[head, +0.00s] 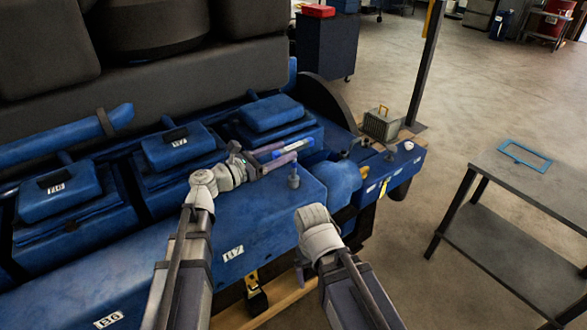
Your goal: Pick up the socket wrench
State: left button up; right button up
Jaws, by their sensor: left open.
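My left gripper (289,150) is open above the blue engine, its two purple-grey fingers pointing right. A bright blue and white bar (301,144) lies at the fingertips, partly between the fingers. It may be the socket wrench, but it is too small to be sure. I cannot tell whether the fingers touch it. A small grey-blue upright piece (293,178) stands on the engine top just below the fingers.
The blue engine (250,215) fills the left and middle, with raised blue covers (178,147) behind my left arm. A grey table (540,185) with a blue frame (525,156) stands right, with clear floor between.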

aim_at(294, 146)
pick_arm(q)
jog(key=x, duration=0.4)
jog(key=shift+w+d+f, duration=0.15)
jog(key=shift+w, duration=0.2)
jog(key=shift+s, duration=0.1)
grip_shut()
dwell(0.9)
